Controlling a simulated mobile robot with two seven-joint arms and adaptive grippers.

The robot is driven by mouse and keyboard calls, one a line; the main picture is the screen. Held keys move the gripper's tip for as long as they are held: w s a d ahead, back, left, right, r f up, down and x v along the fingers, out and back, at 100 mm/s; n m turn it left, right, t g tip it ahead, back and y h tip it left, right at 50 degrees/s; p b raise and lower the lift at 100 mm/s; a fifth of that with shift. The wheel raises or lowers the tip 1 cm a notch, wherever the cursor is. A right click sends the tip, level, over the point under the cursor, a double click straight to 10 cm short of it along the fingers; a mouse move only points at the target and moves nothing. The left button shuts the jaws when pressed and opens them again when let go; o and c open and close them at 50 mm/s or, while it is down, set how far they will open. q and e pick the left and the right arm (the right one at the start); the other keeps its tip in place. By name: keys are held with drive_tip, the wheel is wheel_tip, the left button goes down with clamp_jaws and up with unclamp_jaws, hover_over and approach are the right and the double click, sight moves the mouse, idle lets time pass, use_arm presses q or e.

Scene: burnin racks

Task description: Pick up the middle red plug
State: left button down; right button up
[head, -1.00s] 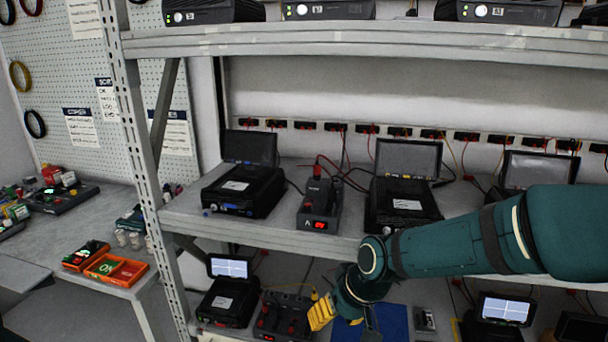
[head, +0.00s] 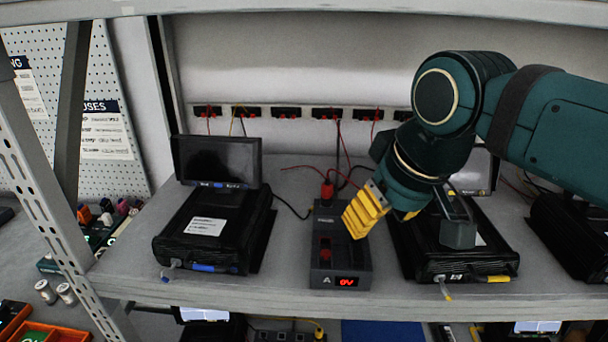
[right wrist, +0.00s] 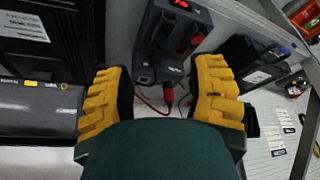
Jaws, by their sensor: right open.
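A dark power unit (head: 354,262) with a lit red "0V" display stands on the upper shelf. A red plug (head: 327,190) stands at its rear end, and another red part (head: 325,254) shows nearer the display. I cannot tell for sure which is the middle plug. My right gripper (head: 380,218) is open and empty, above and right of the unit. In the right wrist view its yellow fingers (right wrist: 162,75) are spread, with the unit (right wrist: 160,40) beyond them. There, one red plug (right wrist: 168,94) with red leads lies between the fingers; another (right wrist: 196,40) is farther up. My left gripper is not in view.
A black case with a raised screen (head: 208,228) stands left of the unit. A similar case (head: 480,262) stands close on the right, partly behind my arm. Red leads run to the sockets (head: 325,112) on the back wall. A shelf beam (head: 350,8) crosses above.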

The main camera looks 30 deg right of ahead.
approach(329, 186)
drive_tip(key=x, duration=0.6)
drive_tip(key=shift+w+f, duration=0.1)
drive_tip(key=shift+f, duration=0.1)
drive_tip(key=shift+b+x, duration=0.85)
drive_tip(key=shift+x, duration=1.75)
drive_tip(key=shift+r, duration=0.1)
clamp_jaws()
